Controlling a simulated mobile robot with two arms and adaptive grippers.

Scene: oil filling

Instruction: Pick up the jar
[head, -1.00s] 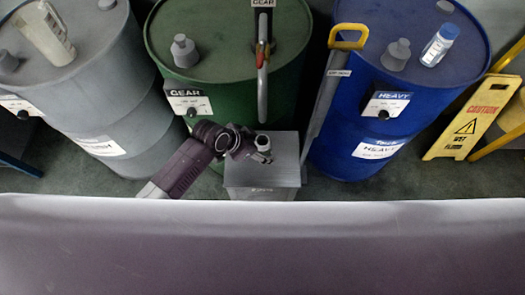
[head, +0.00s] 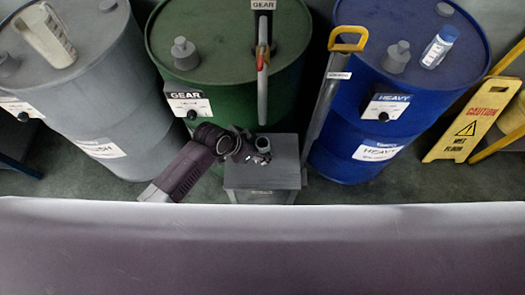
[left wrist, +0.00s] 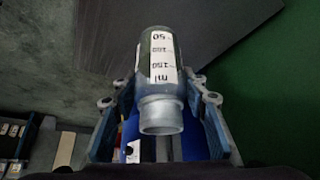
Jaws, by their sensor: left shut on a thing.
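The jar (left wrist: 160,85) is a clear cylinder with a white label of measuring marks, and it shows in the left wrist view with its narrower open neck toward the bottom of the picture. My left gripper (left wrist: 158,108) is shut on it, one finger on each side. In the head view my left gripper (head: 262,150) reaches in from the left over a small grey stand (head: 262,178). The jar is small and hard to make out there. Whether its base touches the stand cannot be told. My right gripper is not in view.
A green GEAR drum (head: 232,75) stands behind the stand, a grey drum (head: 85,95) at the left and a blue HEAVY drum (head: 355,110) at the right. A yellow caution sign (head: 472,120) stands at far right. Bare floor shows right of the stand.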

